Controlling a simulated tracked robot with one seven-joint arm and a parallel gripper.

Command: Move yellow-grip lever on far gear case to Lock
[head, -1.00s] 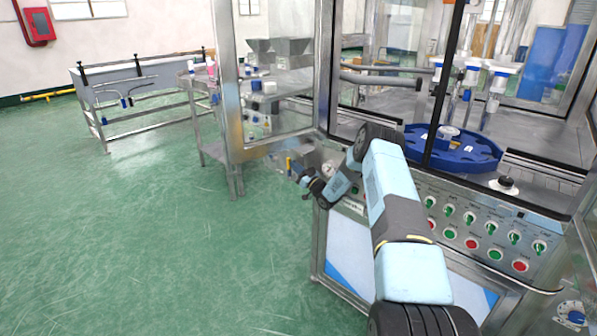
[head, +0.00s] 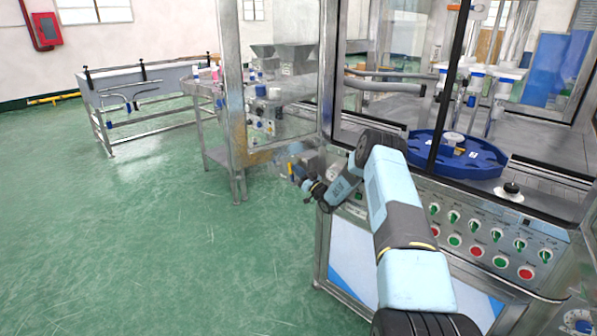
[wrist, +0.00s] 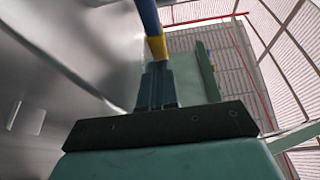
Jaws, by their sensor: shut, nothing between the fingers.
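The yellow grip (head: 291,169) shows as a small upright yellow piece beside the machine's left front post, at the end of my arm. In the wrist view a yellow part (wrist: 157,46) sits at the lower end of a blue bar (wrist: 147,14), just beyond my fingertips. My gripper (wrist: 158,72) is shut with nothing between its fingers. Its tips are very close to the yellow part; I cannot tell whether they touch it. The gear case and any Lock marking are not readable.
A metal frame post (head: 232,100) stands left of the lever area. A control panel (head: 487,240) with knobs and buttons is to the right, below a blue round turntable (head: 458,154). A grey metal surface (wrist: 60,60) lies left of my gripper. Green floor (head: 130,250) is clear at left.

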